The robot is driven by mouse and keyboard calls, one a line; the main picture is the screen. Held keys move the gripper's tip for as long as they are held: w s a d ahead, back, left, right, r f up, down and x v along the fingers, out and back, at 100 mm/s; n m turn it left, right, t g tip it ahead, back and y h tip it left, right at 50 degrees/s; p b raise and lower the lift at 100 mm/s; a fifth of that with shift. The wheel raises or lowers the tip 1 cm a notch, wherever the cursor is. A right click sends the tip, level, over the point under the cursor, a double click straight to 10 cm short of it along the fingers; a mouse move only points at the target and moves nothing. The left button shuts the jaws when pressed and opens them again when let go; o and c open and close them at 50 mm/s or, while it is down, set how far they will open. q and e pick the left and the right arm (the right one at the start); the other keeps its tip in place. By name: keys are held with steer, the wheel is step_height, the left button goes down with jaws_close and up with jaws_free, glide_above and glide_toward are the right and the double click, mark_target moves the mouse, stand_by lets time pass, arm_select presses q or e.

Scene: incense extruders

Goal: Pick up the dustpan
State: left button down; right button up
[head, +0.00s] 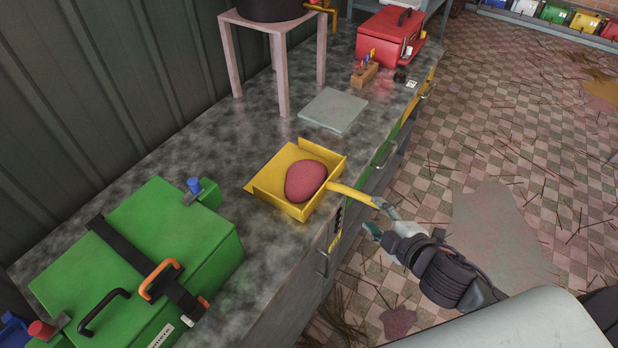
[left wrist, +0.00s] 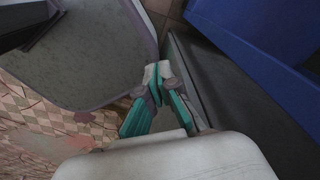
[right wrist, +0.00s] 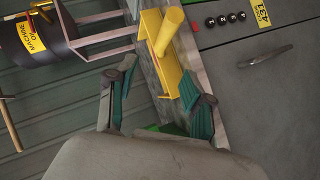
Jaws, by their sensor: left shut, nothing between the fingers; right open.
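The yellow dustpan (head: 270,183) lies on the dark worktop near its front edge, with a dark pink lump (head: 305,181) in it. Its handle (head: 352,193) sticks out past the edge over the floor. My right gripper (head: 379,217) is open and empty beside the handle's end. In the right wrist view, the dustpan (right wrist: 148,50) and its handle (right wrist: 168,32) show ahead of the open fingers (right wrist: 158,88); whether a finger touches the handle I cannot tell. My left gripper (left wrist: 158,75) is shut and empty in the left wrist view, away from the dustpan.
A green case (head: 150,260) stands on the worktop at the near left. A grey slab (head: 333,110), a small stand (head: 272,22) and a red toolbox (head: 388,38) are farther back. Cabinet doors with handles (right wrist: 265,57) face the tiled floor. The worktop around the dustpan is clear.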

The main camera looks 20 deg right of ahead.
mark_target(354, 195)
steer(key=p+x, duration=0.1)
steer(key=x, duration=0.6)
steer(key=shift+w, duration=0.2)
steer(key=p+x, duration=0.1)
steer(key=x, duration=0.3)
steer(key=shift+w+d+f, duration=0.15)
steer(key=shift+w+f, duration=0.3)
steer(key=shift+w, duration=0.05)
jaws_close()
